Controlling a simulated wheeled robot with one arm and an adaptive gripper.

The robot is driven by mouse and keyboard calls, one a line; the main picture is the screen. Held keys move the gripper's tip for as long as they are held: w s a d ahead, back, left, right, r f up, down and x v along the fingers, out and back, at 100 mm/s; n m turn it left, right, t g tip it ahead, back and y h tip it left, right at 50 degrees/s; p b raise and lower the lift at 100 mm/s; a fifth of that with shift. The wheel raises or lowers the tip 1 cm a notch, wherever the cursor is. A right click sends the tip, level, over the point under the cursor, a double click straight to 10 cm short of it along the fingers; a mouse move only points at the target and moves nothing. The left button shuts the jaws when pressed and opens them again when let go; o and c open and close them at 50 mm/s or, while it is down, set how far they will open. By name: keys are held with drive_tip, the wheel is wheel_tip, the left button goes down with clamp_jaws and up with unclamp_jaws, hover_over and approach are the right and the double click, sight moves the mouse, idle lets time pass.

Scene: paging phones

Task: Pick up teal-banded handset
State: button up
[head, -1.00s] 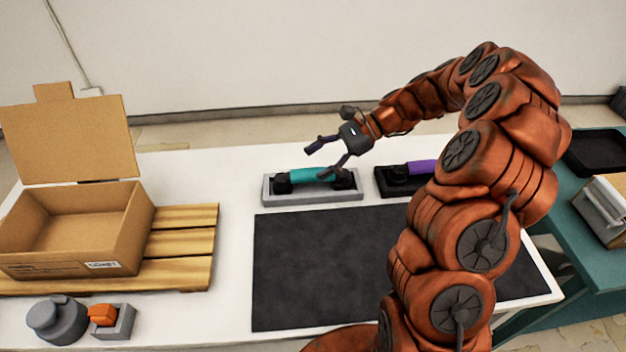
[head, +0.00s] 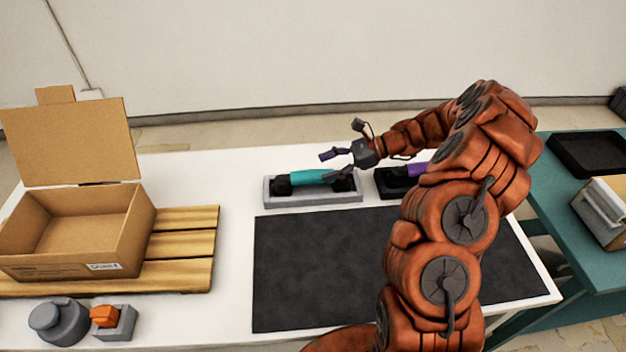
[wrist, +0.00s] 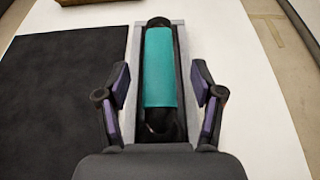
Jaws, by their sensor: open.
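The teal-banded handset (head: 311,177) is black at both ends with a wide teal middle. It lies in a grey cradle (head: 315,200) on the white table. In the wrist view the handset (wrist: 160,65) runs lengthwise ahead, between the two fingers. My gripper (head: 328,166) is open and low at the right end of the handset; in the wrist view its purple-padded fingers (wrist: 160,100) stand on either side of the cradle, empty. Whether the fingers touch the cradle cannot be told.
A purple-banded handset (head: 416,169) sits in a black cradle just right. A dark mat (head: 325,265) lies in front. An open cardboard box (head: 70,245) stands on a wooden pallet (head: 180,272) at left. A teal side table (head: 560,200) is at right.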

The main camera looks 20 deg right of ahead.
sight(312, 173)
drive_tip(key=p+x, duration=0.1)
drive_tip(key=x, duration=0.3)
drive_tip(key=shift+f, duration=0.15)
drive_tip(key=shift+c, duration=0.4)
clamp_jaws()
